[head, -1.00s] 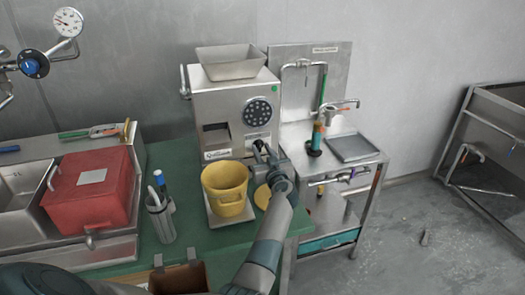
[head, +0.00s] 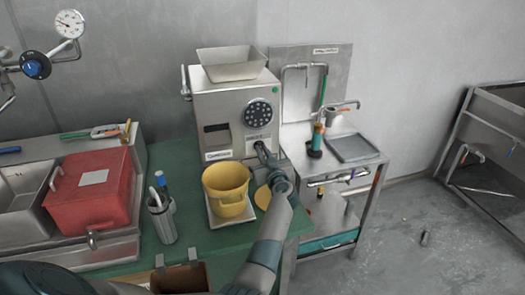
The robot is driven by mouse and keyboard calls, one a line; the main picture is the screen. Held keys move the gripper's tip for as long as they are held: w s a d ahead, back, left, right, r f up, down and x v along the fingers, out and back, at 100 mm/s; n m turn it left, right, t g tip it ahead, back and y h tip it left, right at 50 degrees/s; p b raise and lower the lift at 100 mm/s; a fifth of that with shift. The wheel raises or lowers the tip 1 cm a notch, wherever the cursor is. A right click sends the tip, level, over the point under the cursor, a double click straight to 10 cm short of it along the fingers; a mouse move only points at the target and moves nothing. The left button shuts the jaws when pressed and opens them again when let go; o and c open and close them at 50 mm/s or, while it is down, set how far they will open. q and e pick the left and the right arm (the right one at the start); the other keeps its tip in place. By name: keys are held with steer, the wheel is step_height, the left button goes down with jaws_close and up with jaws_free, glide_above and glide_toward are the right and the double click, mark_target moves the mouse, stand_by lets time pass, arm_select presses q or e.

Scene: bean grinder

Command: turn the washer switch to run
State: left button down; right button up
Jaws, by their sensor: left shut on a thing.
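The steel machine (head: 215,105) stands at the back of the green table, with a round black dial (head: 258,112) on its front. My left gripper (head: 262,150) reaches to the lower right of this front, just below a small label plate under the dial. Its fingers are shut on a small part there, which I take to be the washer switch. The fingers hide that part, so I cannot tell which way it points. My right gripper is not in view.
A yellow pot (head: 226,188) stands on a white tray left of my left forearm. A red box (head: 93,190) and a steel cup with tools (head: 162,218) are further left. A steel sink stand (head: 350,180) is close on the right.

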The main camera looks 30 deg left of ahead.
arm_select(q)
steer(key=shift+s+a+f+n+p, duration=0.1)
steer(key=shift+n+p, duration=1.5)
steer(key=shift+n, duration=3)
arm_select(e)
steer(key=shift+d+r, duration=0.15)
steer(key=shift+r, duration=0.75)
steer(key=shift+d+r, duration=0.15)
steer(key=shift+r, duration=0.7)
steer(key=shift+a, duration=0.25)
arm_select(q)
steer(key=c, duration=1.8)
jaws_free()
steer(key=shift+c, duration=0.2)
